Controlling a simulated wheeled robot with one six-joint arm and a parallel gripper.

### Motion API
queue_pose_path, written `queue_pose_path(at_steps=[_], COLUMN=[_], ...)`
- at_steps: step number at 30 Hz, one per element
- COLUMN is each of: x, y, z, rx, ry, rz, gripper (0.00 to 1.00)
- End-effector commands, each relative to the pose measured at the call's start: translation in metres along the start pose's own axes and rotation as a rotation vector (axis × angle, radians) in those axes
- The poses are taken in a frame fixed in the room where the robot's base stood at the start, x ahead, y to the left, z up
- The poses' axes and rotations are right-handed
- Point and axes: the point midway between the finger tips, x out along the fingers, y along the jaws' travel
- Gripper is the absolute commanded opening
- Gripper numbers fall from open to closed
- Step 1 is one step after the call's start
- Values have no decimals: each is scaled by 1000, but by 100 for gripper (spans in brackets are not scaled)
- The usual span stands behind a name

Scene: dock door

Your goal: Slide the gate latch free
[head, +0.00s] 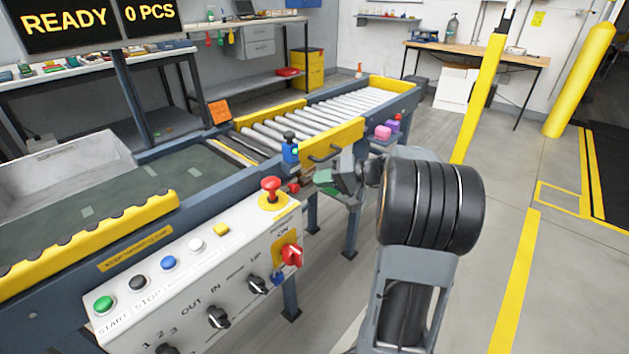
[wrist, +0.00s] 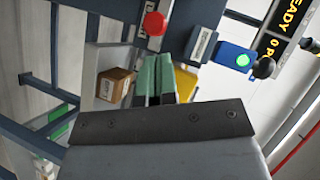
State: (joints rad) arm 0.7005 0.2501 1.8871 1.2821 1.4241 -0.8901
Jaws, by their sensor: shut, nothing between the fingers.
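A small red knob (head: 293,187) sits lower, and a red ball knob (wrist: 155,23) shows in the wrist view. I cannot tell which knob belongs to the latch. My gripper (head: 326,180) is just in front of the gate. Its green fingers (wrist: 154,72) are together, empty, and appear apart from the red knob.
The white control panel (head: 200,270) with a red stop button (head: 270,188) stands close at left. A cardboard box (wrist: 115,85) is left of the fingers in the wrist view. Open floor lies right.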

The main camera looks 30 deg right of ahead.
Motion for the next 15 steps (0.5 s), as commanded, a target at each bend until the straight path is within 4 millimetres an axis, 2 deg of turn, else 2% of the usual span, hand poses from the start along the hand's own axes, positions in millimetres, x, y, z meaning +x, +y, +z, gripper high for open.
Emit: queue_pose_path(at_steps=[7, 15], x=[-30, -46], y=[-3, -2], z=[-6, -8], rx=[-4, -5], ry=[-8, -11], rz=[-4, -5], gripper=[0, 0])
